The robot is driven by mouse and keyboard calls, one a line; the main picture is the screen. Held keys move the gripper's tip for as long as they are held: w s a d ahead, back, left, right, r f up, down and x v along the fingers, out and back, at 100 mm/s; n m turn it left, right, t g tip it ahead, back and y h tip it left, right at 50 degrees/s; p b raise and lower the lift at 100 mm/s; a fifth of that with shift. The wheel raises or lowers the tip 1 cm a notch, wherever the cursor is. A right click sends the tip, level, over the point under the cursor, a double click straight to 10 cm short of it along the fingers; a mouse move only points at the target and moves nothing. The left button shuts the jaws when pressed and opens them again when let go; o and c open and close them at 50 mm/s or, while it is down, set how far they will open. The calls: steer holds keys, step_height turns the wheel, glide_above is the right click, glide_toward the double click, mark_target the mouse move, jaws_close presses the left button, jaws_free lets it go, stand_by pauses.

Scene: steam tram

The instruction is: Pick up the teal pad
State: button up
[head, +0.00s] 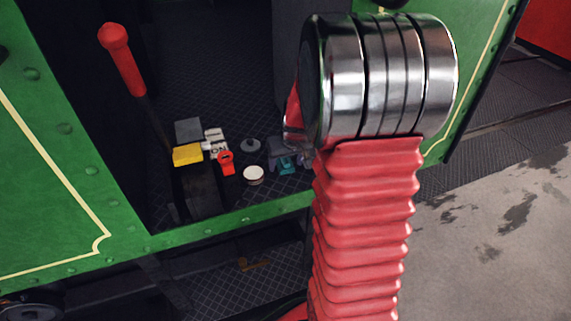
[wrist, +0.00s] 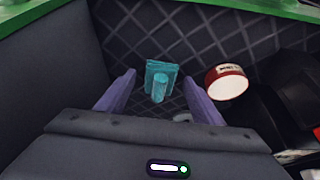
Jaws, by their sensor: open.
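The teal pad (wrist: 156,88) lies on the dark diamond-patterned floor in the wrist view, with a raised teal grip on it. It also shows as a small teal patch in the head view (head: 287,165), partly hidden by my gripper. My gripper (wrist: 159,76) is open, with one purple-grey finger on each side of the pad in the picture. No contact shows, and how high the fingers are above the floor is hard to tell. In the head view my gripper (head: 284,156) is small and partly hidden behind my arm.
A white-topped round tin with a red band (wrist: 227,83) lies close right of the pad. A grey knobbed lid (head: 250,145), a red item (head: 226,162) and a yellow block (head: 187,154) are further left. A green sill (head: 220,220) edges the floor in front.

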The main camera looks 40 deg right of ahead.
steer(key=shift+c, duration=0.5)
steer(key=c, duration=1)
